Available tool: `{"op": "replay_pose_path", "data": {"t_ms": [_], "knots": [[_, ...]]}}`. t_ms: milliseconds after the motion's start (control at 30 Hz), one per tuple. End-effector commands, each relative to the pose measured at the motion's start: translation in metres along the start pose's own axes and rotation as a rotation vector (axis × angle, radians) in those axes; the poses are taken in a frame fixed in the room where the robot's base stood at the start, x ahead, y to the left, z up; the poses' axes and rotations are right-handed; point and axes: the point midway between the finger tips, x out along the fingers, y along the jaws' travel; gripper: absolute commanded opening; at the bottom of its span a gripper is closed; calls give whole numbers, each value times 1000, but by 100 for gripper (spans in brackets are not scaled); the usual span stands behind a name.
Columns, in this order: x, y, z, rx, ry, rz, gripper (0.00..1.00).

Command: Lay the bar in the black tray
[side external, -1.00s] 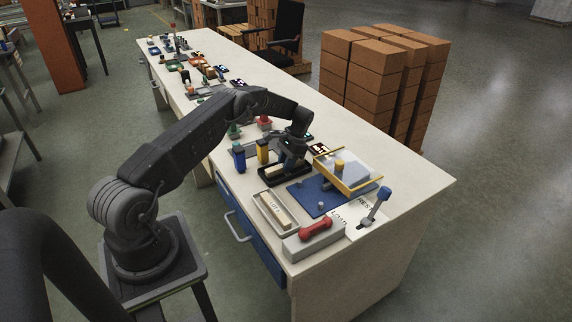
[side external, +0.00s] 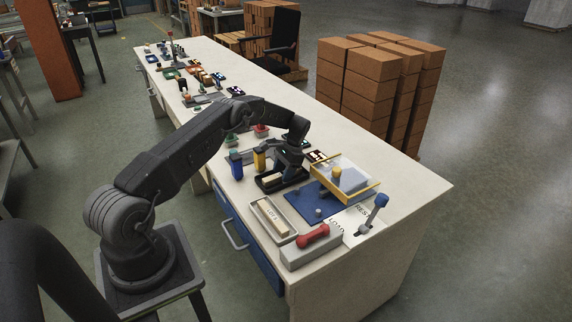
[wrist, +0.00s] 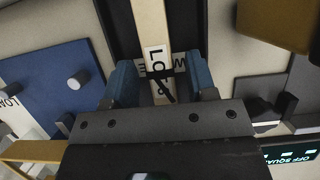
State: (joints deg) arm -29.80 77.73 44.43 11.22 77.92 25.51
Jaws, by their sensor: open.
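The bar (wrist: 151,22) is pale, with a white label and dark lettering. In the wrist view it lies lengthwise in the black tray (wrist: 112,20), over lettering on the tray floor. The tray also shows in the side view (side external: 262,186), with the pale end of the bar (side external: 269,180) visible; my gripper hides the rest. My gripper (wrist: 161,82) is open, its two blue fingers on either side of the bar, with gaps visible between them and it. In the side view my gripper (side external: 287,168) is just over the tray.
A grey tray (side external: 292,238) holds another pale labelled block (side external: 272,216). Blue and yellow uprights (side external: 259,160) stand beside the black tray.

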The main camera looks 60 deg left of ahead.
Motion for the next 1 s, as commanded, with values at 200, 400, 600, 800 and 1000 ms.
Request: {"op": "replay_pose_path", "data": {"t_ms": [200,400,600,800,1000], "knots": [[-33,0,-1,-1,6,-3,52],[-79,0,-1,0,6,-3,52],[-102,-1,-2,0,2,-2,52],[-114,-1,-1,0,2,-1,52],[-120,0,0,1,2,-1,52]]}}
